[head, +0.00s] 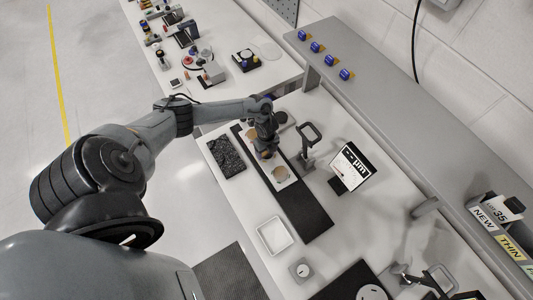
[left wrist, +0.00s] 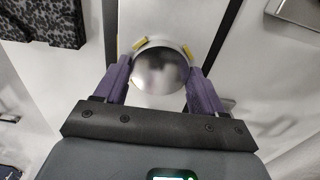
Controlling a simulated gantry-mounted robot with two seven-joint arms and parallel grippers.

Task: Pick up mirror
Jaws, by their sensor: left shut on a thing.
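The round, shiny mirror (left wrist: 160,71) shows in the left wrist view between the two purple fingers of my left gripper (head: 267,153), which is shut on it at its edges. Small yellow pieces show at the mirror's upper edge. Behind it is a pale plate (left wrist: 158,20). In the head view the gripper points down over this pale plate on a long black strip (head: 304,211). A copper-toned disc (head: 280,173) lies on the plate just below the gripper; I cannot tell what it is. The gripper hides part of the plate. My right gripper is not in view.
A dark textured pad (head: 226,157) lies left of the strip. A stand with a square loop (head: 308,140) and a small "µm" display (head: 350,166) are at right. A white tray (head: 274,236) and a small dial box (head: 301,270) sit nearer. A grey shelf (head: 400,130) runs along the wall.

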